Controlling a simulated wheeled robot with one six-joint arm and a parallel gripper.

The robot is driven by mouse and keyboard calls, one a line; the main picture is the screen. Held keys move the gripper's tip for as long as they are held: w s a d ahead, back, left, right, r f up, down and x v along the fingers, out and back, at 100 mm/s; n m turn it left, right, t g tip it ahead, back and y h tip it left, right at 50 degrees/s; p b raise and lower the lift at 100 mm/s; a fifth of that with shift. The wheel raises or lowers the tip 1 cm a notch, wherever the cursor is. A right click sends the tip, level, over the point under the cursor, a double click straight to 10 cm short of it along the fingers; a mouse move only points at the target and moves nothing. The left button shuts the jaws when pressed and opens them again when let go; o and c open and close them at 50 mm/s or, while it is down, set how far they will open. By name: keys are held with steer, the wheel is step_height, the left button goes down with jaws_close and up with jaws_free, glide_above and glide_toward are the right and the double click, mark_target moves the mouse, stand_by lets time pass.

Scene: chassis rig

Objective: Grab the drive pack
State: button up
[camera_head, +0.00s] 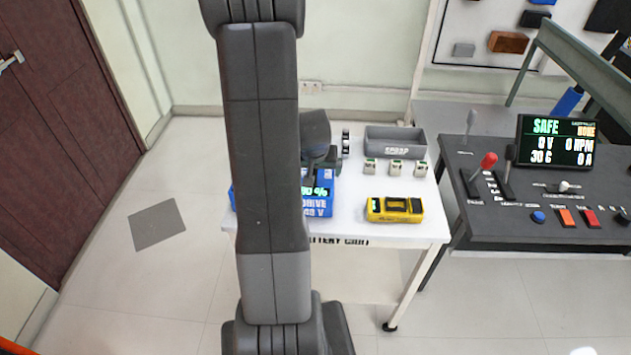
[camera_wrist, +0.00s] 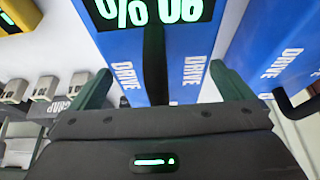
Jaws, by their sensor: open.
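A blue drive pack (camera_head: 319,208) with a green percentage display stands on the white table, just right of my arm. In the wrist view this drive pack (camera_wrist: 190,68) shows white "DRIVE" lettering and a dark upright bar, apparently its handle. A second blue pack marked "DRIVE" (camera_wrist: 275,45) is beside it; in the head view only a sliver (camera_head: 232,197) shows left of my arm. My gripper (camera_wrist: 163,88) is open, its fingers spread on either side of the dark bar at the first pack. Contact cannot be told.
A yellow device (camera_head: 395,209) lies to the right on the white table (camera_head: 425,228). Several small grey-white blocks (camera_head: 396,168) and a grey bin (camera_head: 394,141) are behind it. A control console (camera_head: 480,220) stands at the right.

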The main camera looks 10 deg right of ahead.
steer(key=c, duration=1.6)
steer(key=shift+r, duration=0.1)
steer(key=shift+c, duration=0.4)
